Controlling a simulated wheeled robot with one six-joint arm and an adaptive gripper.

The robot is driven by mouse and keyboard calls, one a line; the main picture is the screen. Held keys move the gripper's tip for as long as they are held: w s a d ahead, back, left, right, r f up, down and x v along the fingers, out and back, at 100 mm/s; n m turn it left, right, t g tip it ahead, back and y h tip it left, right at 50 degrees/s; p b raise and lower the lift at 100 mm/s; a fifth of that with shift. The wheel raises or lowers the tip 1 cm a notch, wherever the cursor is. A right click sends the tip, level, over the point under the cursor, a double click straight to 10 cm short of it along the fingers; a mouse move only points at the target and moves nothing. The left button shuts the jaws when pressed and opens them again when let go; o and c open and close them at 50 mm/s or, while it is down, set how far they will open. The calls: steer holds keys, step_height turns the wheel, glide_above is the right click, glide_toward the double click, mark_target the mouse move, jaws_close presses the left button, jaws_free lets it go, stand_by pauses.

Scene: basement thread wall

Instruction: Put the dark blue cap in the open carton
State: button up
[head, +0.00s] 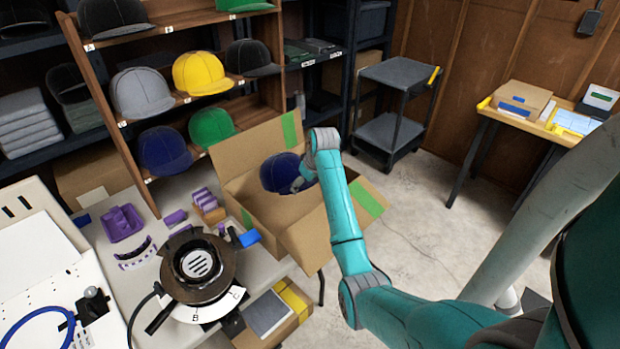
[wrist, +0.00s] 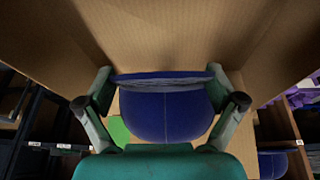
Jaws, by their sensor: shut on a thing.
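The dark blue cap (head: 280,173) is held by my gripper (head: 299,183) at the mouth of the open carton (head: 304,236). In the wrist view, the fingers of my gripper (wrist: 163,84) press on both sides of the dark blue cap (wrist: 166,112), with its brim across the top. Cardboard of the open carton (wrist: 165,30) fills the upper part of that view. The carton's flaps stand spread out, with green tape on some. The carton's floor is mostly hidden, and I cannot tell how far the cap is below the rim.
Another dark blue cap (head: 163,151) sits on the wooden rack beside a green cap (head: 211,128). A cap press (head: 198,265) stands on the table left of the carton. A grey cart (head: 395,105) stands behind. Floor to the right (head: 425,215) is clear.

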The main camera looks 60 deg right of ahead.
steer(key=shift+f, duration=0.25)
steer(key=o, duration=0.9)
steer(key=shift+o, duration=0.2)
steer(key=v, duration=1.2)
